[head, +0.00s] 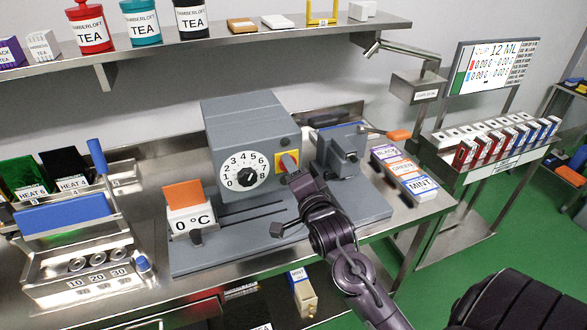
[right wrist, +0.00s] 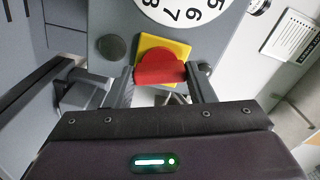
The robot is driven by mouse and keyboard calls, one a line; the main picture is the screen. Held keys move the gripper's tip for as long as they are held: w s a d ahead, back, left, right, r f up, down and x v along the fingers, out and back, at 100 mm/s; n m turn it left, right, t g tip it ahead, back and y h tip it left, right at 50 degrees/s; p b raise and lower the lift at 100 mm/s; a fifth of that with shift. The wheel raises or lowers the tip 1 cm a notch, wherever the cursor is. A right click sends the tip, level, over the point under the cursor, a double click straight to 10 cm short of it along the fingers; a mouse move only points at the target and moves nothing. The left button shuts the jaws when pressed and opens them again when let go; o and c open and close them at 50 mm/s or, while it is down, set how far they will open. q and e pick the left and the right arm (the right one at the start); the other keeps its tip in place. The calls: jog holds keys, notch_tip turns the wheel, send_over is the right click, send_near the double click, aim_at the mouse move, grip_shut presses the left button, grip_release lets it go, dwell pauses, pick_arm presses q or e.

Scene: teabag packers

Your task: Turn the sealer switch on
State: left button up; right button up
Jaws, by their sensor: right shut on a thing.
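The sealer (head: 250,112) is a grey machine on the steel bench, with a white numbered dial (head: 243,170) on its front. Its switch is a red knob (right wrist: 160,73) on a yellow plate (head: 280,161), right of the dial. My right gripper (head: 292,170) is at the switch, and in the right wrist view its two fingers (right wrist: 163,88) stand on either side of the red knob, shut on it. The fingers partly hide the lower part of the plate. My left gripper is not in view.
A blue-topped grey block (head: 340,145) stands close right of my right gripper. Labelled boxes (head: 403,172) lie right of it. A steel unit with a blue panel (head: 65,214) and lever is at left. A shelf (head: 190,48) with tea tins runs above.

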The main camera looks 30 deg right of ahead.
jog(key=shift+m+p, duration=0.4)
jog(key=shift+m, duration=1.6)
jog(key=o, duration=1)
jog(key=b+v, duration=0.3)
jog(key=v, duration=0.4)
jog(key=shift+s, duration=0.4)
